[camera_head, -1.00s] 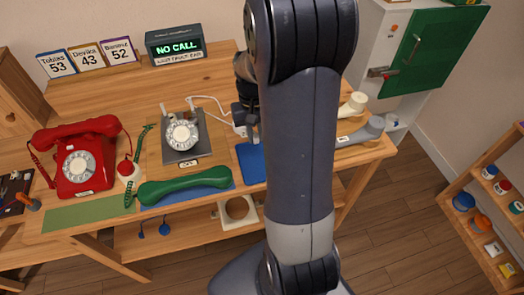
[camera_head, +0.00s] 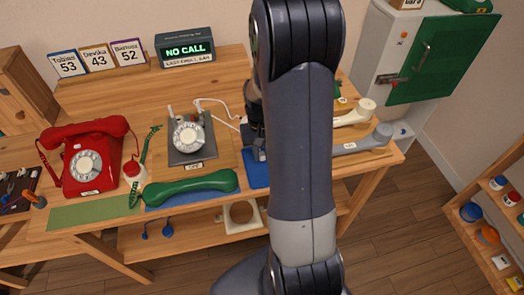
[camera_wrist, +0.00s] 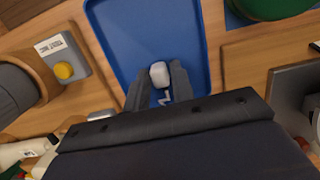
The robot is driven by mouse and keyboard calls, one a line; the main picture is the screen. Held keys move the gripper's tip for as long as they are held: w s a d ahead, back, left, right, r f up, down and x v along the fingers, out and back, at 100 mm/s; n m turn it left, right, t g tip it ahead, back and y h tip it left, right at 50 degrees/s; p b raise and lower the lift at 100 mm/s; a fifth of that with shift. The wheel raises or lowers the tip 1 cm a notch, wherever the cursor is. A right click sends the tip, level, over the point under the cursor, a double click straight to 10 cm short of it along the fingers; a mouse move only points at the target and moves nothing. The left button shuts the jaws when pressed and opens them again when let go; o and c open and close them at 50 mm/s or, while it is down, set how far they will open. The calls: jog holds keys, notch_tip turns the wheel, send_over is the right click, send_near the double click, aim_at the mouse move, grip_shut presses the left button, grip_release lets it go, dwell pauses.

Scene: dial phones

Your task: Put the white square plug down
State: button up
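The white square plug (camera_wrist: 159,74) is between the fingertips of my gripper (camera_wrist: 160,80), which look closed against its sides in the wrist view. A short piece of pale cord shows just below it. Plug and fingers are over the blue tray (camera_wrist: 110,22); whether the plug touches the tray floor I cannot tell. In the head view my gripper (camera_head: 257,150) is at the tray (camera_head: 256,181), and the plug is hidden. A white cord (camera_head: 222,101) runs from the grey phone with a white dial (camera_head: 188,135) toward my gripper.
A green handset (camera_head: 190,187) lies left of the tray. A red phone (camera_head: 88,160) stands farther left. Pale and grey handsets (camera_head: 365,142) lie on the right. The display box (camera_head: 185,47) reads "NO CALL". A grey box with a yellow button (camera_wrist: 64,70) stands beside the tray.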

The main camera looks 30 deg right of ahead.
jog(key=shift+o, duration=1.3)
jog(key=shift+r, duration=0.1)
notch_tip(320, 180, up, 12)
jog(key=w, duration=0.1)
jog(key=shift+w+d, duration=0.2)
